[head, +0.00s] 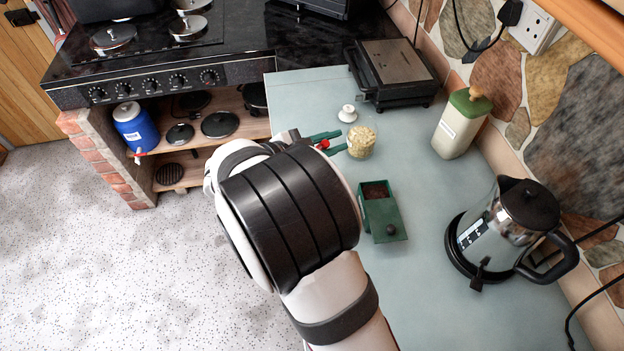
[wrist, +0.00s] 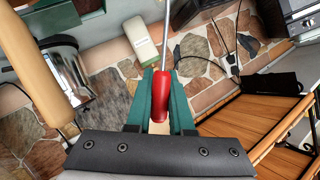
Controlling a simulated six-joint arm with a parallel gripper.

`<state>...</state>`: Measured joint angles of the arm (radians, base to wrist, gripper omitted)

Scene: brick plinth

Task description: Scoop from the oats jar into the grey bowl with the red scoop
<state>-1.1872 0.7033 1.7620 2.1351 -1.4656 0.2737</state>
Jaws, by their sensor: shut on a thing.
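My gripper (head: 336,142) has green fingers, and in the wrist view (wrist: 161,82) they are shut on the red handle of the scoop (wrist: 162,94). The scoop's thin grey shaft runs up out of the wrist view, and its bowl end is not visible. In the head view a bit of the red handle (head: 323,145) shows between the fingers. The oats jar (head: 362,142), a clear jar of pale oats, stands on the worktop just right of the fingertips. I cannot see the grey bowl in either view; my arm covers part of the worktop.
A white knobbed lid (head: 347,113) lies behind the jar. A green box with dark contents (head: 379,208) stands in front of it. A grill (head: 393,72), a cream bottle (head: 460,124) and a kettle (head: 508,228) line the right side. The front worktop is clear.

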